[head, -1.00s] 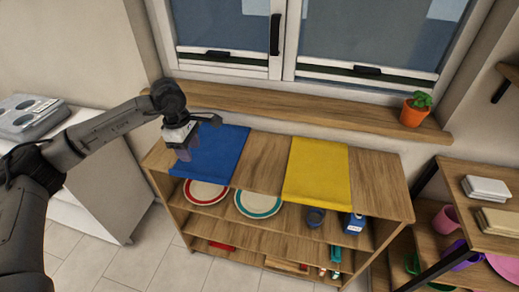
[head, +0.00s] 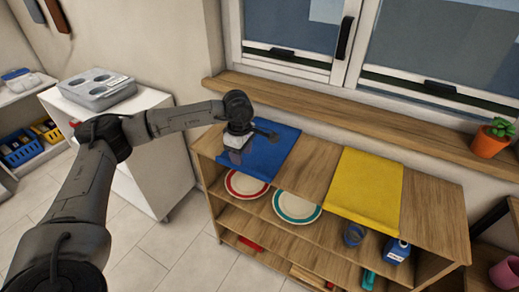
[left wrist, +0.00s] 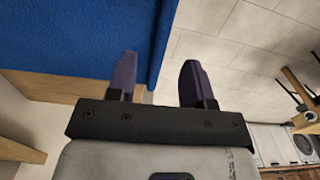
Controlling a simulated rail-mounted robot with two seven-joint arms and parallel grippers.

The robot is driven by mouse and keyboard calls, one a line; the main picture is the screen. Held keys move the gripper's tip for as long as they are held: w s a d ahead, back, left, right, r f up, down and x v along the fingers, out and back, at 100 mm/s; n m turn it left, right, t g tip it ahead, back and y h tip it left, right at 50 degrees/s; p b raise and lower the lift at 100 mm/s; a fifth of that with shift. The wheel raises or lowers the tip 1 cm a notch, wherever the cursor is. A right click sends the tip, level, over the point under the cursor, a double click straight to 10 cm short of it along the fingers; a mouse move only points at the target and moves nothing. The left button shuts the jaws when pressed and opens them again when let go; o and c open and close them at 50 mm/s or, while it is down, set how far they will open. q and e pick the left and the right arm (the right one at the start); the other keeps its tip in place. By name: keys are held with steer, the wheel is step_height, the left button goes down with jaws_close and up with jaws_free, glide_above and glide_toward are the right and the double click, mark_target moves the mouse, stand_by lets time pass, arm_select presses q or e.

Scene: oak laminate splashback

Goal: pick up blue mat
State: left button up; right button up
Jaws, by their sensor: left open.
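The blue mat (head: 268,152) lies flat on the left part of the wooden shelf top, its front edge bent down over the shelf's front. My left gripper (head: 236,157) is at the mat's left side in the head view and covers part of it. In the left wrist view the mat (left wrist: 70,38) fills the upper left. My left gripper (left wrist: 157,72) is open there, one finger over the mat's side and the other over the floor, with the mat's edge between them in the picture. Whether the fingers touch the mat cannot be told. My right gripper is not in view.
A yellow mat (head: 365,188) lies to the right on the same shelf top (head: 315,165). Plates (head: 297,208) and a blue cup (head: 354,235) stand on the shelf below. A window sill (head: 350,115) with a potted plant (head: 492,138) runs behind. A white cabinet (head: 150,150) stands left.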

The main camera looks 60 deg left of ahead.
arm_select(q)
step_height(320, 180, down, 5)
steer(key=shift+s+d+f+b, duration=0.1)
steer(key=shift+b, duration=1.1)
jaws_close()
